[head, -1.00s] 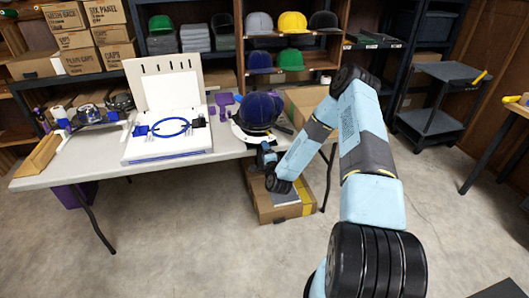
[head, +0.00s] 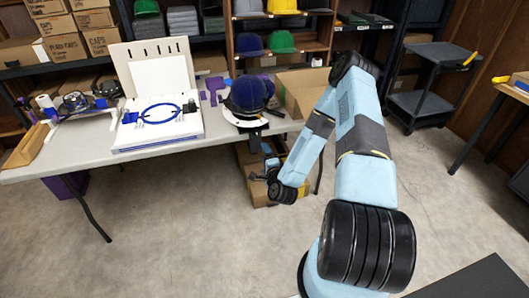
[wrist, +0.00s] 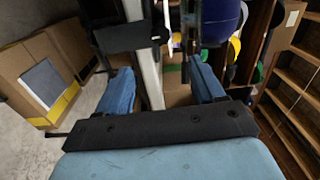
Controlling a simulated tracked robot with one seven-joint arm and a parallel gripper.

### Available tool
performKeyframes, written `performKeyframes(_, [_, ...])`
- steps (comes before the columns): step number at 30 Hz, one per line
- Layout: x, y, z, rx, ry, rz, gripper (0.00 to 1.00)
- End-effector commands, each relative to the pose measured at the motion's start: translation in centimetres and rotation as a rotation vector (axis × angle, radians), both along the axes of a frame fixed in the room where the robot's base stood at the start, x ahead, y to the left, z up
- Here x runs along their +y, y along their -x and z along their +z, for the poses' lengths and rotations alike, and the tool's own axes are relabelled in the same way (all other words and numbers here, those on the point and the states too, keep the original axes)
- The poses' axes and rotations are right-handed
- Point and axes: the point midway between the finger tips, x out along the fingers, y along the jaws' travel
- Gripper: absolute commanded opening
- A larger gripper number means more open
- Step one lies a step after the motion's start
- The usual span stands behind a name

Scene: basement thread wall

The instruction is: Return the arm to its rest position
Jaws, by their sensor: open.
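My arm is light blue with black joints; its elbow is raised and its forearm slopes down to the left. My gripper (head: 268,170) is in front of and below the table's front edge, under the navy cap (head: 248,93). In the wrist view my gripper (wrist: 160,88) shows two blue fingers spread apart, with nothing held between them. The table's pale edge (wrist: 147,65) shows beyond the gap between the fingers. The navy cap (wrist: 220,20) is at the top right there, apart from the fingers.
The table (head: 60,150) carries a white board with a blue hoop (head: 160,114). An open carton (head: 300,92) stands behind its right end. Another carton (wrist: 45,75) is on the floor beside the gripper. A dark cart (head: 420,100) stands at right. Floor between is clear.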

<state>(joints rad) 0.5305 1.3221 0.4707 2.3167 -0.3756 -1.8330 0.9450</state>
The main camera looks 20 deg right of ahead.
Motion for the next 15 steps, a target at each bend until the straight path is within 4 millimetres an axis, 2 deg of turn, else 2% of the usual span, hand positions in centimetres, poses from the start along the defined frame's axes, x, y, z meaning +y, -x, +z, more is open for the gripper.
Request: performKeyframes(15, [0.09, -0.40, 0.44, 0.007, 0.023, 0.015, 0.68])
